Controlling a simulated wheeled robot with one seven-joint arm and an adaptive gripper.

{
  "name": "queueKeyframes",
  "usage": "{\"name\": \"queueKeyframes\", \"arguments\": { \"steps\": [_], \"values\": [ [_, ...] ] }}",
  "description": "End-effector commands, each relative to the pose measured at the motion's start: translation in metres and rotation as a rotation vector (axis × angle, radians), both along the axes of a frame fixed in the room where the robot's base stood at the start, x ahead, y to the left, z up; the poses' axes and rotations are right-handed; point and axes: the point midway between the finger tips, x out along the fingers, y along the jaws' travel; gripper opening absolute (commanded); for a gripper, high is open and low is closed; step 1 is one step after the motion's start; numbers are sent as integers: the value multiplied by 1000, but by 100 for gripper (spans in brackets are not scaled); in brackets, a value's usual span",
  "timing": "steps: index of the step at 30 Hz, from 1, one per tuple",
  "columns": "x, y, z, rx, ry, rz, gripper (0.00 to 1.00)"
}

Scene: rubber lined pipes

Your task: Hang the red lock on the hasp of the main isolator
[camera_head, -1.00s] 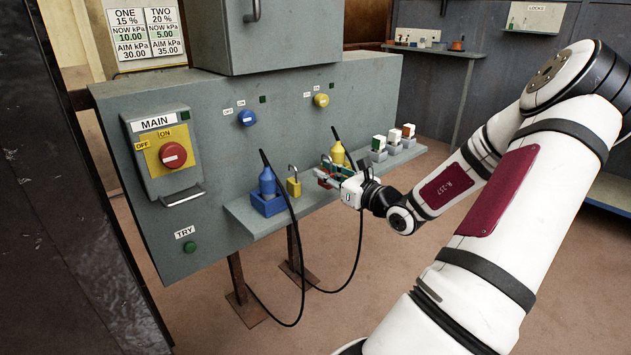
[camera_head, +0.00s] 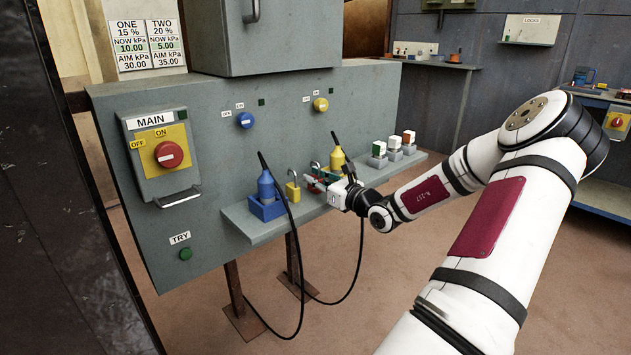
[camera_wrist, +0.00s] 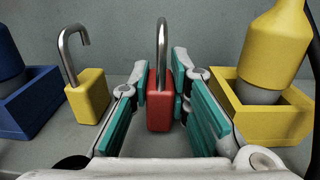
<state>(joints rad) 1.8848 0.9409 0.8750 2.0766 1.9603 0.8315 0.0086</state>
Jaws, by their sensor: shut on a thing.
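The red lock (camera_wrist: 159,103) stands upright between the teal finger pads of my gripper (camera_wrist: 161,88) in the wrist view, with its metal shackle upward. My gripper (camera_head: 315,183) is shut on it at the panel's shelf in the head view. Whether the lock touches the shelf is unclear. The main isolator (camera_head: 145,170) is on the left of the grey panel, with a red knob on a yellow plate. A metal bar, apparently its hasp (camera_head: 178,198), sticks out at its bottom, well left of my gripper. No lock shows on it.
A yellow lock (camera_head: 293,191) with a raised, open shackle stands just left of my gripper. A blue plug in a blue holder (camera_head: 267,207) is farther left. A yellow plug (camera_head: 337,158) and several small blocks are to the right. Black cables hang below the shelf (camera_head: 240,223).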

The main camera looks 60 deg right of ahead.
Motion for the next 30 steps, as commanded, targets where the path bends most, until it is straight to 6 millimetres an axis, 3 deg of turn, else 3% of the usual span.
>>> {"name": "queueKeyframes", "arguments": {
  "steps": [6,7,9,10,26,30],
  "values": [
    [0,0,-4,0,1,0,0],
    [0,0,-5,0,2,0,20],
    [0,0,-4,0,1,0,35],
    [0,0,-4,0,1,0,37],
    [-1,0,-7,0,-1,-1,37],
    [-31,9,-1,1,4,0,37]
  ]
}}
